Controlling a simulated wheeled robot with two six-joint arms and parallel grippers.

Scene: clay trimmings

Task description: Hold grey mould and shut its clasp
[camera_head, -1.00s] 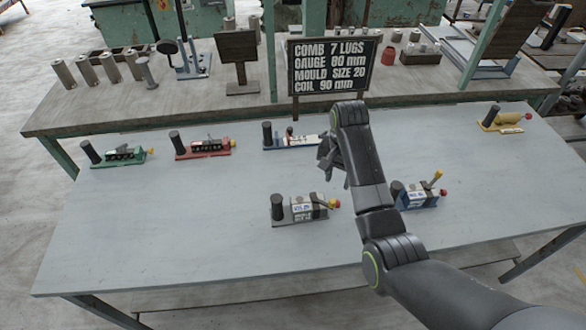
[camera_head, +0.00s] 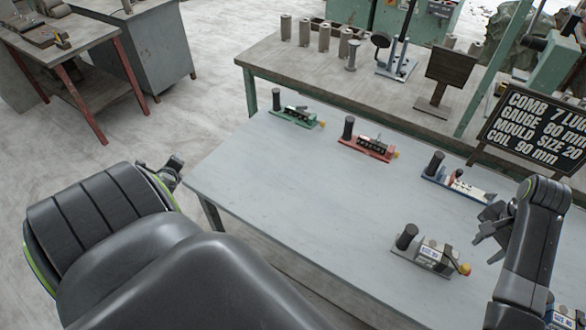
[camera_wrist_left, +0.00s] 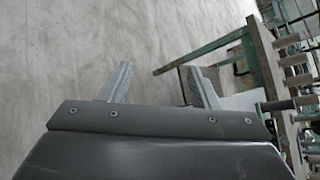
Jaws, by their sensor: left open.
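The grey mould (camera_head: 432,258) stands on the grey table in the head view, with a black upright handle (camera_head: 407,236) at its left end and a white label on its side. My left gripper (camera_head: 174,164) is off the table's left edge, far from the mould.
A green mould (camera_head: 296,117), a red mould (camera_head: 367,147) and a blue-based mould (camera_head: 455,187) stand along the table's back. Another blue mould (camera_head: 563,316) is partly cut off at lower right. A sign (camera_head: 535,128) stands behind. The table's left front is clear.

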